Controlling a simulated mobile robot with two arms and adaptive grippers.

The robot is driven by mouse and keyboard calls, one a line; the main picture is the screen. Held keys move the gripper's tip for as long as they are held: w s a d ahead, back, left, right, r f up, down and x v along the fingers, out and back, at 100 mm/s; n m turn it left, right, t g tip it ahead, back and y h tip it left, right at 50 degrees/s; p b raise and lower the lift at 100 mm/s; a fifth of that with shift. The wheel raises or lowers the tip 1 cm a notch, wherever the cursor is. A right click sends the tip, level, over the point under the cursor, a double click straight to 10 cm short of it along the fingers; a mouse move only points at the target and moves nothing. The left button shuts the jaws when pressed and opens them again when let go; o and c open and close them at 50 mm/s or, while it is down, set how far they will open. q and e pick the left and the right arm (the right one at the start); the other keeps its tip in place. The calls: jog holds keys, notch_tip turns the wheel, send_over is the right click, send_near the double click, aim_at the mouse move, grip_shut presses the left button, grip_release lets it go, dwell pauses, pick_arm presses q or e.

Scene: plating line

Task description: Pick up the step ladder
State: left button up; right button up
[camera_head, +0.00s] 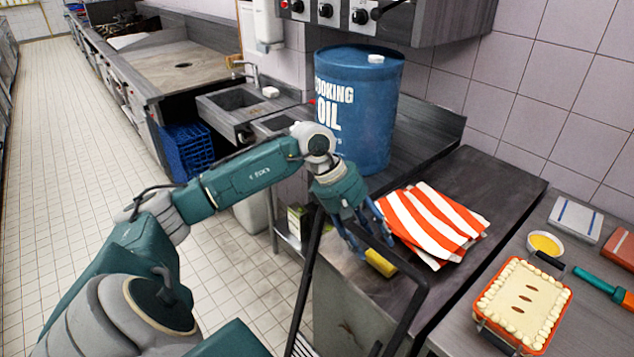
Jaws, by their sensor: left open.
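The step ladder (303,290) is a black tubular frame standing at the bottom centre, in front of the counter. Its top bar has a yellow grip (381,263), and a ribbed step shows low at the frame's edge. Its lower part is cut off by the picture's edge. My left gripper (374,246) is open with its fingers pointing down at the top bar, right by the yellow grip. I cannot tell whether the fingers touch the bar. My right gripper is not in view.
A blue cooking oil drum (370,105) and red-and-white striped cloths (435,222) are on the counter. A pie in an orange dish (524,303) and a yellow bowl (544,244) stand at right. A blue crate (188,150) sits under the sink. The tiled floor at left is clear.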

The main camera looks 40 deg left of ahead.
pick_arm(q)
jog(key=shift+f, duration=0.15)
jog(key=shift+f+b, duration=0.25)
jog(key=shift+b, duration=0.35)
dwell(0.4)
grip_shut()
jog(key=shift+w+r, duration=0.1)
jog(key=shift+r, duration=0.05)
dwell(0.3)
